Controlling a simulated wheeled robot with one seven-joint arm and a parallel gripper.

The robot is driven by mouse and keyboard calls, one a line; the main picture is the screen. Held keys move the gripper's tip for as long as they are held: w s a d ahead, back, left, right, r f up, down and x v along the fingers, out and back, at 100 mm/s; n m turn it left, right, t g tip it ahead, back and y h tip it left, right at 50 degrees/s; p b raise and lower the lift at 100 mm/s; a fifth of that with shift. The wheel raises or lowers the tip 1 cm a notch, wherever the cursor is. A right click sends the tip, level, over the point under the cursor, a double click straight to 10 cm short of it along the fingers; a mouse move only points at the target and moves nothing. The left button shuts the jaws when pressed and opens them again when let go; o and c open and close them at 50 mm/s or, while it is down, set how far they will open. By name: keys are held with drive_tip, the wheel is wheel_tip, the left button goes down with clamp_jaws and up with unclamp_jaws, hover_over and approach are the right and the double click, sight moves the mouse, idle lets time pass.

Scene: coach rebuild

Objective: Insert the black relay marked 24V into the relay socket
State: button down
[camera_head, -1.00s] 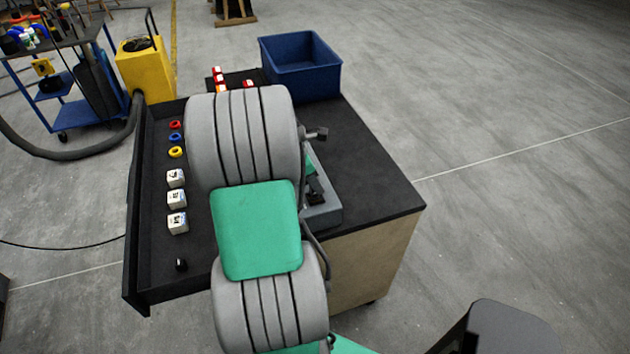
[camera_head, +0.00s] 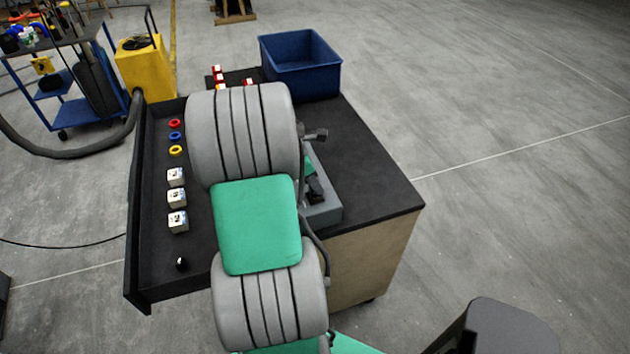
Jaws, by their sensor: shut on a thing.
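My grey and green arm reaches over the workbench and covers its middle. My gripper is hidden behind the arm, so I cannot see its fingers or what is between them. A grey fixture (camera_head: 326,211) stands at the right of the arm, partly covered, with a green part and a black part (camera_head: 315,188) on it. I cannot make out the relay socket for certain. The black relay marked 24V cannot be identified, as no such marking is readable.
The black bench top (camera_head: 375,180) is clear at the right. A blue bin (camera_head: 300,66) stands at its back. On the left lie three coloured rings (camera_head: 175,137), three white cubes (camera_head: 176,198) and a small black piece (camera_head: 182,263), beside a raised dark edge (camera_head: 134,210).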

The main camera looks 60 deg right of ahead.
drive_tip(key=shift+f, duration=0.6)
idle(0.5)
drive_tip(key=c, duration=1.1)
unclamp_jaws()
